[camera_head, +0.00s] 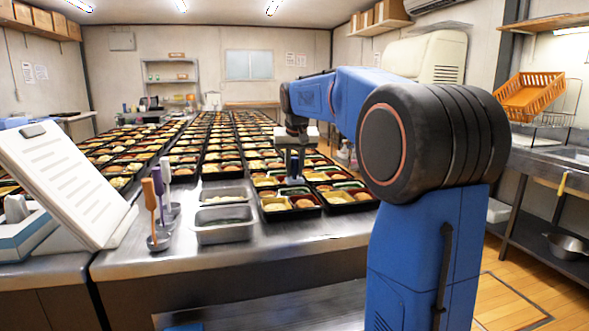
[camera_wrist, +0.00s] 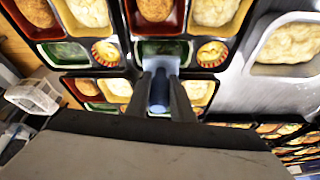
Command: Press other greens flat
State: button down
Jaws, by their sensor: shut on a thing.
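My gripper (camera_wrist: 160,84) is shut on a blue-grey tool (camera_wrist: 158,95) in the wrist view. The tool's lower end is over or in a small compartment of a black bento tray (camera_wrist: 127,22); whether it touches the greens there cannot be told.
Many filled bento trays (camera_head: 220,130) cover the steel table in rows. Two metal pans (camera_head: 225,233) stand at the front. Upright-handled utensils (camera_head: 152,212) stand left of them. A white slanted panel (camera_head: 62,185) is at far left. The table's front edge is bare.

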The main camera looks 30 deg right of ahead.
aim_at(294, 158)
jog(key=shift+f, duration=2.1)
dwell(0.6)
jog(key=shift+s+r, duration=0.15)
jog(key=shift+s, duration=0.05)
jog(key=shift+f, duration=0.3)
jog(key=shift+w+f, duration=0.1)
jog(key=shift+f, duration=0.05)
dwell(0.3)
jog(key=shift+r, duration=0.25)
dwell(0.6)
jog(key=shift+w+r, duration=0.1)
jog(key=shift+r, duration=3.95)
